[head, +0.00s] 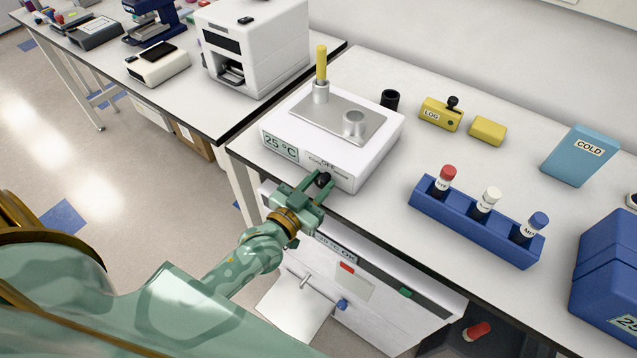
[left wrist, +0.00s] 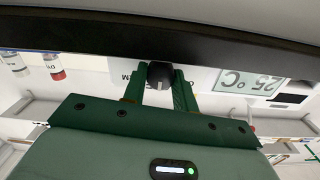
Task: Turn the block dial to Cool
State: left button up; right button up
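The white dry block (head: 340,130) stands on the bench with a 25 °C display (head: 281,147) on its front. Its black dial (head: 323,179) is at the lower front; OFF is readable above it, and smaller words beside it are hard to read. My left gripper (head: 314,188) is at the dial, one finger on each side. In the left wrist view the black dial (left wrist: 160,73) sits between the green fingertips (left wrist: 160,82), which appear to touch its sides. The dial's pointer direction cannot be made out. My right gripper is not in view.
A yellow-topped tube (head: 321,65) stands in the block's top plate. A blue rack (head: 475,220) with capped tubes, yellow boxes (head: 440,114) and a blue COLD box (head: 579,155) are to the right. A drawer unit (head: 370,295) is below the bench edge.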

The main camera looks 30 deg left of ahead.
pick_arm(q)
jog(key=shift+r+n+p, duration=0.15)
jog(key=shift+n+p, duration=0.65)
jog(key=shift+n, duration=0.1)
jog(key=shift+n+p, duration=0.7)
jog(key=shift+n, duration=0.5)
jog(key=shift+a+n+p, duration=0.1)
jog(key=shift+n+p, duration=0.7)
jog(key=shift+n, duration=1.5)
jog(key=shift+f, duration=0.2)
jog(key=o, duration=1)
jog(key=shift+f, duration=0.1)
